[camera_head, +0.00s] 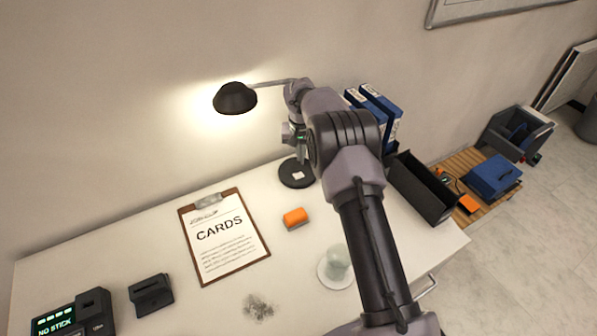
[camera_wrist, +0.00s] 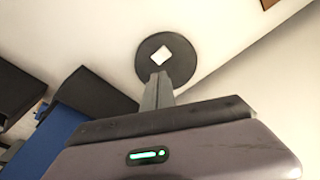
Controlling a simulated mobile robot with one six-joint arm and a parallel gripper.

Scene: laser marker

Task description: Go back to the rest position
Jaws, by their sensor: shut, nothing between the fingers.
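My gripper (camera_wrist: 158,91) is shut and empty in the wrist view, its narrow fingers together. Beyond the fingertips is the round black lamp base (camera_wrist: 168,58) with a small white square (camera_wrist: 160,55) on it. In the head view my arm reaches from the lower right over the desk to the lamp. I cannot tell the exact gap to the base. The white square (camera_head: 298,175) shows on the base.
The lamp shade (camera_head: 235,98) is left of my wrist. Blue binders (camera_head: 382,110) and a black open box (camera_head: 425,190) stand right of my arm.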

